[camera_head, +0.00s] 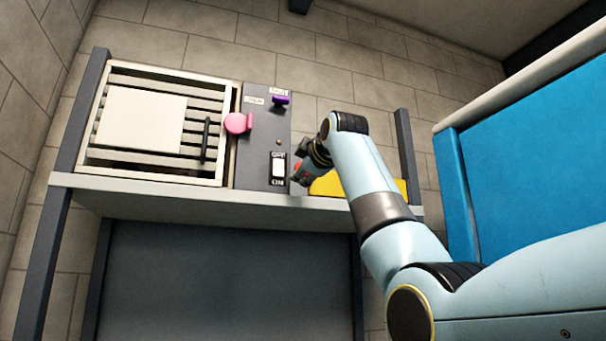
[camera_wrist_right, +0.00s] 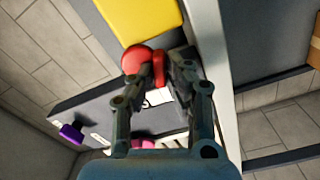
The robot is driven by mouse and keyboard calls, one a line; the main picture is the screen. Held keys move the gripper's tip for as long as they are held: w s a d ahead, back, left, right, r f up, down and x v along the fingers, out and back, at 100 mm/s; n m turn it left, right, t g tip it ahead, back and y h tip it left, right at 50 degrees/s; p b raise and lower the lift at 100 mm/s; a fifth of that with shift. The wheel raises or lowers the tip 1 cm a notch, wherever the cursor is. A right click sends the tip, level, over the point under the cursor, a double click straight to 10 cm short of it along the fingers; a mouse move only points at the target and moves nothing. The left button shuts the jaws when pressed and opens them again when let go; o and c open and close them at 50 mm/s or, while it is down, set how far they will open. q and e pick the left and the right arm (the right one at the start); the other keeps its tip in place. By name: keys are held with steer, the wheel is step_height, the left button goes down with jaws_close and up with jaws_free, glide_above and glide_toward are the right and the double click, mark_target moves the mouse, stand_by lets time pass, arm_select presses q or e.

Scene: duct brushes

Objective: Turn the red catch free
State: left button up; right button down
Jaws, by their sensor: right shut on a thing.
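The red catch (camera_wrist_right: 136,60) shows in the right wrist view as a rounded red head with a second red part beside it. My right gripper (camera_wrist_right: 155,75) has its two fingers around the red catch and is shut on it; the fingers hide part of it. In the head view only a small red patch of the catch (camera_head: 297,167) shows beside my right gripper (camera_head: 303,172), at the right edge of the grey control panel (camera_head: 262,150). My left gripper is in neither view.
A yellow panel (camera_head: 325,186) lies right of the control panel, partly behind my arm. The panel carries a pink catch (camera_head: 238,122), a purple knob (camera_head: 281,100) and a white switch (camera_head: 278,165). A slatted vent with a cream plate (camera_head: 141,119) is at left. A blue panel (camera_head: 540,140) stands at right.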

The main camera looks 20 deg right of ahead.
steer(key=shift+f+n, duration=0.15)
steer(key=shift+n, duration=2.15)
steer(key=c, duration=1.3)
jaws_free()
steer(key=shift+c, duration=0.2)
steer(key=s, duration=1.2)
steer(key=shift+d, duration=0.15)
